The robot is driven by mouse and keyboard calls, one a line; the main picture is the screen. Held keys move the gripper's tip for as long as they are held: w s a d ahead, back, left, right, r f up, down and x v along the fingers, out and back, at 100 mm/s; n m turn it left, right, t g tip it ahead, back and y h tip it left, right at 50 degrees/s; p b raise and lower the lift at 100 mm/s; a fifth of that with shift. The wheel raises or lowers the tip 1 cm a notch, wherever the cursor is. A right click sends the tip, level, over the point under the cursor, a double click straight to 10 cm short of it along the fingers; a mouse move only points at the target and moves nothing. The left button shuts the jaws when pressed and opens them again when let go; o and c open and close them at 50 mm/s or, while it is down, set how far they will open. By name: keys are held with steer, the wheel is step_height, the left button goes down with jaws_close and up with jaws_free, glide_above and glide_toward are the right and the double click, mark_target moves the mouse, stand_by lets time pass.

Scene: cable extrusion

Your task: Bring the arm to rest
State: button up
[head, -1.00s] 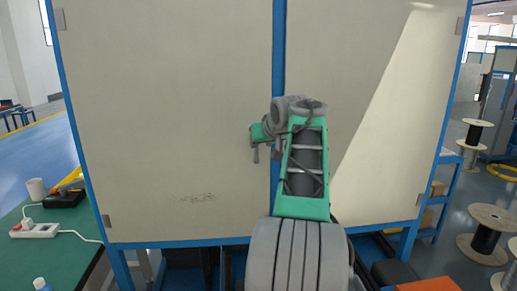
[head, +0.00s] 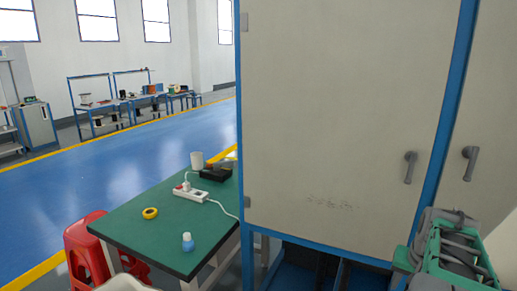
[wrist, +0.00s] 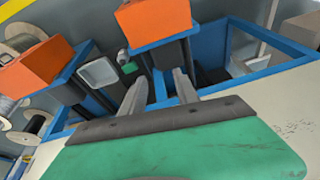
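My arm (head: 455,258), green and grey, shows at the lower right of the head view, in front of the cabinet. Its far end is cut off or hidden there, so I cannot make out my gripper in that view. In the wrist view my gripper (wrist: 160,78) has its two grey fingers apart, with nothing held between them. The fingers point toward a blue frame and orange boxes.
A tall cabinet (head: 340,110) with closed doors stands close in front. A green table (head: 170,225) with a power strip (head: 200,193) is at the left, beside a red stool (head: 85,250). Blue floor (head: 130,165) lies open behind. The wrist view shows an orange box (wrist: 153,22).

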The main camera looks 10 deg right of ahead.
steer(key=s+a+f+n+g+y, duration=0.1)
steer(key=s+a+f+n, duration=0.15)
steer(key=a, duration=0.75)
steer(key=s+a+f+n+g, duration=0.1)
steer(key=s+a+f, duration=0.15)
steer(key=a, duration=0.85)
steer(key=w+a+r+n+t, duration=0.1)
steer(key=a+r+n, duration=0.1)
steer(key=a, duration=0.5)
steer(key=w+a+r+n+t+p, duration=0.1)
steer(key=w+a+r+n, duration=0.1)
steer(key=a, duration=0.5)
steer(key=shift+n+y, duration=0.4)
steer(key=shift+n, duration=0.45)
